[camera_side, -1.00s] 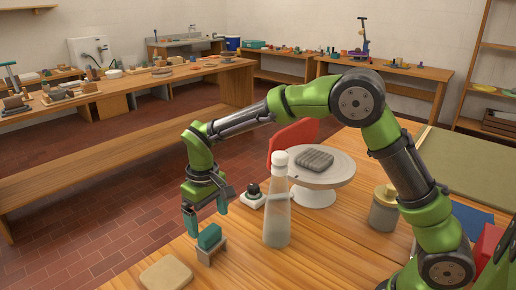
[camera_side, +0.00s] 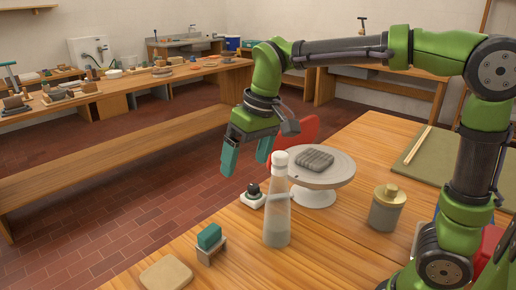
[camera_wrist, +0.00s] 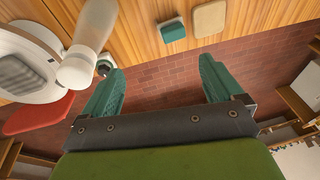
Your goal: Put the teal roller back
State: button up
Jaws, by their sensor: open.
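The teal roller (camera_side: 209,236) sits on a small grey-tan stand (camera_side: 211,251) near the table's front left edge. In the wrist view the teal roller (camera_wrist: 173,31) shows near the top, beyond my fingertips. My gripper (camera_side: 247,165) is open and empty, raised well above the table edge, with nothing between its teal fingers. My gripper (camera_wrist: 160,80) is also open in the wrist view, its fingers wide apart. The roller is below my gripper and nearer the side camera, clear of the fingers.
A tall clear bottle (camera_side: 277,205) stands right of the roller. A white wheel (camera_side: 338,175) carries a grey ribbed block (camera_side: 315,160). A small black-knobbed item (camera_side: 253,196) is beside the bottle. A tan pad (camera_side: 166,273) lies in front; a lidded jar (camera_side: 386,208) stands right.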

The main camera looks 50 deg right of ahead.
jog(key=s+d+f+m+t, duration=0.1)
jog(key=s+d+t, duration=0.1)
jog(key=s, duration=0.5)
jog(key=s+d+f+m+t, duration=0.2)
jog(key=s+d, duration=0.1)
jog(key=s, duration=0.4)
jog(key=shift+m+t+y, duration=0.3)
jog(key=shift+t, duration=0.1)
